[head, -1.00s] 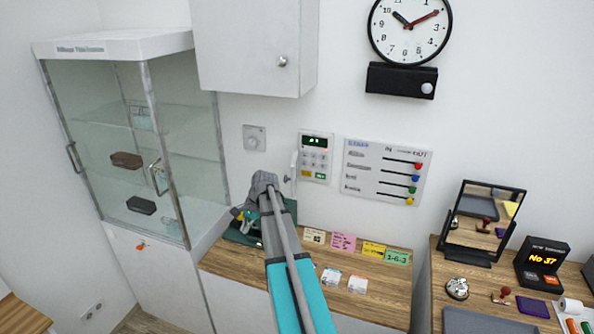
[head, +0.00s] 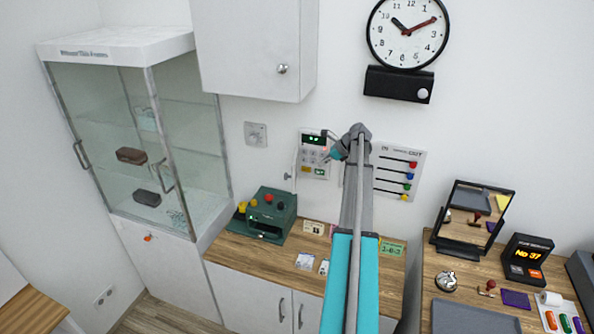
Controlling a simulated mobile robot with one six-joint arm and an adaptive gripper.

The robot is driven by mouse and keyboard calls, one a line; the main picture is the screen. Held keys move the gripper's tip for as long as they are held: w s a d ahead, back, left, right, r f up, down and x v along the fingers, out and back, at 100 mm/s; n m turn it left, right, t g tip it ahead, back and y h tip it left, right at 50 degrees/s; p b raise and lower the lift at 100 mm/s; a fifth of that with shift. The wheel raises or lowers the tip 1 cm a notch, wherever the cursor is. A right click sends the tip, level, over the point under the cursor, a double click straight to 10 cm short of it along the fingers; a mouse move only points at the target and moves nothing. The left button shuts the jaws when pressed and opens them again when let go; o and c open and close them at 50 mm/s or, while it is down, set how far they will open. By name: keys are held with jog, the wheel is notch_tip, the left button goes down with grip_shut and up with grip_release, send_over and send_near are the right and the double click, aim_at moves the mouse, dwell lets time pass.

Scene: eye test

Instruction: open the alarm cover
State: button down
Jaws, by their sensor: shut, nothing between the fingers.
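The white alarm panel (head: 314,170) hangs on the wall in the head view, with a dark display showing green characters at its top. Its grey keys and small coloured buttons show below. A thin pale strip (head: 297,158) stands at the panel's left edge; I cannot tell whether it is the cover swung out. My gripper (head: 334,154) is shut and empty, at the panel's right edge in the picture. I cannot tell whether it touches the panel. My wrist hides part of the wall just right of the panel.
A white board with coloured sliders (head: 400,172) is partly behind my arm. A green device with coloured knobs (head: 268,212) stands on the wooden counter (head: 237,250) below. A white wall cabinet (head: 250,60) hangs above left, a glass display case (head: 135,110) further left.

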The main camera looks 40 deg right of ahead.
jog(key=shift+s+d+r, duration=0.15)
jog(key=shift+s+d, duration=0.05)
jog(key=shift+d, duration=0.25)
jog(key=shift+w, duration=0.1)
jog(key=w+a+r+b+x, duration=0.1)
jog(key=r+b+x, duration=0.1)
jog(key=b+x, duration=0.5)
jog(key=shift+x, duration=3.1)
